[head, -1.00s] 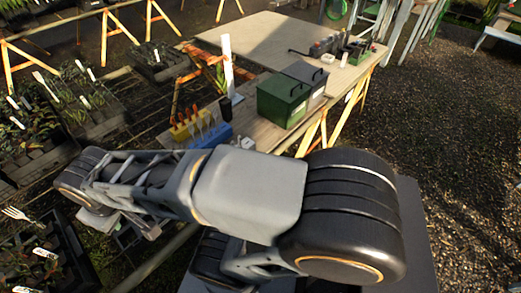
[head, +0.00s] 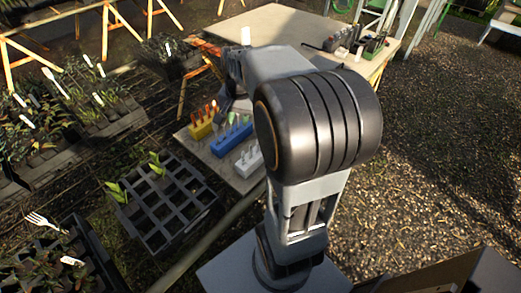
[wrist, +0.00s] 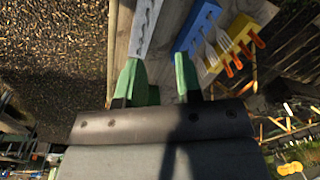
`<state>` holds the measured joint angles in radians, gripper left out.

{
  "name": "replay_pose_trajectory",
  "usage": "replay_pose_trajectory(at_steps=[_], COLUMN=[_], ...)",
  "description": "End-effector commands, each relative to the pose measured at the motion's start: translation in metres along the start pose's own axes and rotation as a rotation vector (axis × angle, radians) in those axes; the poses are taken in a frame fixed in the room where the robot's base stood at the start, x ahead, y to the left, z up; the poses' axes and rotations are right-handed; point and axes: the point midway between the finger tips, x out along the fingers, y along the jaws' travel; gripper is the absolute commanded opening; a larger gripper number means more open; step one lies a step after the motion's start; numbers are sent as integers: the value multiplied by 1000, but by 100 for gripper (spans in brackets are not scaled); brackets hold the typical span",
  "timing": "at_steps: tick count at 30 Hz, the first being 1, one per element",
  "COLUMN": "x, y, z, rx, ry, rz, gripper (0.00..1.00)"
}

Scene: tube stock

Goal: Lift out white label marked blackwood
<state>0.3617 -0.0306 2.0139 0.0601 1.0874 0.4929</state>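Several white labels stand in the plant trays at the left of the head view, including one in the front tray (head: 72,261) and one farther back (head: 98,99). Their writing is too small to read, so I cannot tell which is marked blackwood. My gripper (wrist: 160,74) shows its two green fingers in the wrist view, spread apart with nothing between them. It is over the near end of the bench, close to the white block (wrist: 147,25) and the blue block (wrist: 196,27). In the head view my arm hides most of the gripper.
A black cell tray (head: 163,228) with two seedlings lies left of the bench. Gravel (head: 440,150) at right is clear.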

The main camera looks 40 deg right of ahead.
Motion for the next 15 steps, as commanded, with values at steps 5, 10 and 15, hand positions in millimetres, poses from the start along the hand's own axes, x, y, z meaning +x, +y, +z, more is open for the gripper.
replay_pose_trajectory(at_steps=[5,10,15], x=[26,43,70], y=[27,45,51], z=[-59,-86,-90], rx=[310,470,519], ry=[-81,-122,-137], rz=[35,54,61], gripper=[32,32,32])
